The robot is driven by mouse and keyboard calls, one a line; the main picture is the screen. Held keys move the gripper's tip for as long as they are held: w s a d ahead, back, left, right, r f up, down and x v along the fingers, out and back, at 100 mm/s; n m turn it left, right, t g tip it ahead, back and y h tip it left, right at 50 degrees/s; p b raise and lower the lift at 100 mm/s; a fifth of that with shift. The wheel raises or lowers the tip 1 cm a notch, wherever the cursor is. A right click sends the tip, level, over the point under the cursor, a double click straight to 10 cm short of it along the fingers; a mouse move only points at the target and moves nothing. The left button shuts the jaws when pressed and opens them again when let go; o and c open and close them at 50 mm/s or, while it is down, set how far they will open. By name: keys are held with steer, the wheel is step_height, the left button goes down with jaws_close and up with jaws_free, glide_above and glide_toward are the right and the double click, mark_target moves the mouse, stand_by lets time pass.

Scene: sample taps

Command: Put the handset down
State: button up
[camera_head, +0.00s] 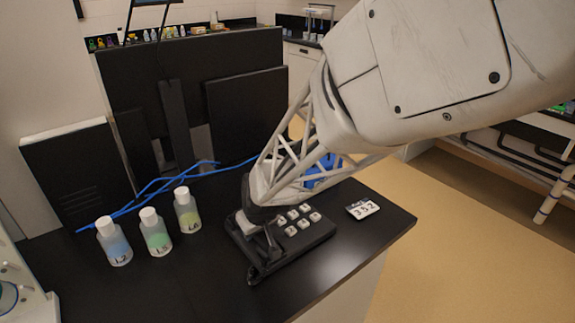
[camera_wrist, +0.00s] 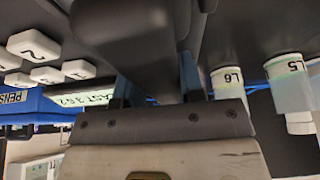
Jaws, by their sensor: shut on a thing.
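The dark handset (camera_wrist: 130,25) fills the top middle of the wrist view, close to the camera. My gripper (camera_wrist: 155,75) is shut on it. In the head view my gripper (camera_head: 262,215) is over the left side of the black phone base (camera_head: 311,238), which has several white keys. A dark end of the handset (camera_head: 266,268) seems to show at the base's front left; the rest is hidden by my gripper. I cannot tell whether the handset touches the base. White keys (camera_wrist: 40,45) also show at the left of the wrist view.
Three capped sample bottles (camera_head: 157,238) stand left of the phone on the black bench. A card reading 352 (camera_head: 363,209) lies right of it. Blue tubing (camera_head: 150,190) runs behind. Black panels (camera_head: 245,110) stand at the back. The bench's front left is clear.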

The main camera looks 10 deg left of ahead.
steer(key=shift+r, duration=0.6)
steer(key=shift+v, duration=1.2)
steer(key=s+d+r, duration=0.1)
steer(key=s+d, duration=0.7)
steer(key=s, duration=0.4)
steer(key=shift+s+r, duration=0.25)
steer(key=shift+s, duration=0.05)
steer(key=w+a+r, duration=0.1)
steer(key=w+a, duration=0.2)
steer(key=w, duration=0.2)
steer(key=w+a+r, duration=0.1)
steer(key=w+a, duration=0.3)
steer(key=w, duration=0.2)
steer(key=w+a+r, duration=0.1)
steer(key=w+a, duration=0.2)
steer(key=w, duration=0.2)
steer(key=shift+w+a+r, duration=0.1)
steer(key=shift+w+a, duration=0.1)
steer(key=shift+w, duration=0.05)
steer(key=w+a+f, duration=0.1)
steer(key=w+a, duration=0.8)
steer(key=w, duration=0.6)
steer(key=shift+w+a, duration=0.2)
steer(key=shift+a, duration=0.05)
